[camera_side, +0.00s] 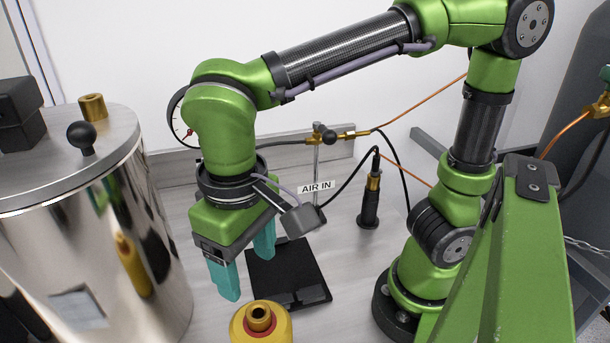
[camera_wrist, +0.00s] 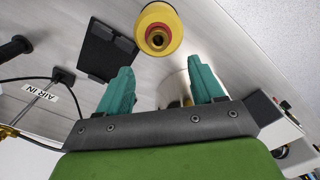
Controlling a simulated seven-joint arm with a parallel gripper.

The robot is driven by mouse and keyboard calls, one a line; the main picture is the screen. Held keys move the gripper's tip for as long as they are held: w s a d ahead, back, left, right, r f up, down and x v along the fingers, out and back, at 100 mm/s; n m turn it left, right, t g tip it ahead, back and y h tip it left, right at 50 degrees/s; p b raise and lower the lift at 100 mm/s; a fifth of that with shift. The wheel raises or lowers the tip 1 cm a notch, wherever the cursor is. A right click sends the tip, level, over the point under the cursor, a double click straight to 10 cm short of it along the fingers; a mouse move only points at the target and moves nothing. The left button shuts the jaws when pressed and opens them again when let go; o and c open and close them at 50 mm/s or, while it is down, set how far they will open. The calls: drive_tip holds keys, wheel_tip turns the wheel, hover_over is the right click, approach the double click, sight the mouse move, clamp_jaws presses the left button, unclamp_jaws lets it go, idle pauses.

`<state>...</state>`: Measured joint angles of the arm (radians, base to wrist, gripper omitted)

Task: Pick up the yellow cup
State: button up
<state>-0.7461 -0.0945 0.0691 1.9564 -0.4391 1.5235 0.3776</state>
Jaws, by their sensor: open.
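The yellow cup (camera_side: 261,324) stands at the bottom edge of the side view, partly cut off by the frame. It has a red ring and a brass-coloured fitting with a dark hole on top. In the wrist view the yellow cup (camera_wrist: 159,29) is at the top, beyond the fingertips and roughly midway between them. My gripper (camera_side: 246,268) has two teal fingers, spread apart with nothing between them. It hangs above the bench, behind and slightly left of the cup in the side view. The fingers also show in the wrist view (camera_wrist: 162,78), apart from the cup.
A shiny metal chamber (camera_side: 90,225) stands close on the left. A black flat plate (camera_side: 285,272) lies on the bench behind the cup. A post with an "AIR IN" label (camera_side: 315,187), a black upright torch-like piece (camera_side: 369,205) and hoses are behind. Bare bench lies right of the plate.

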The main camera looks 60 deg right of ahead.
hover_over(257, 308)
drive_tip(key=f, duration=0.5)
drive_tip(key=shift+s+a, duration=0.15)
drive_tip(key=shift+a, duration=0.25)
drive_tip(key=shift+s+d+f, duration=0.1)
drive_tip(key=shift+f, duration=1.25)
drive_tip(key=shift+s+f, duration=0.1)
drive_tip(key=shift+f, duration=1.2)
clamp_jaws()
drive_tip(key=shift+r, duration=0.15)
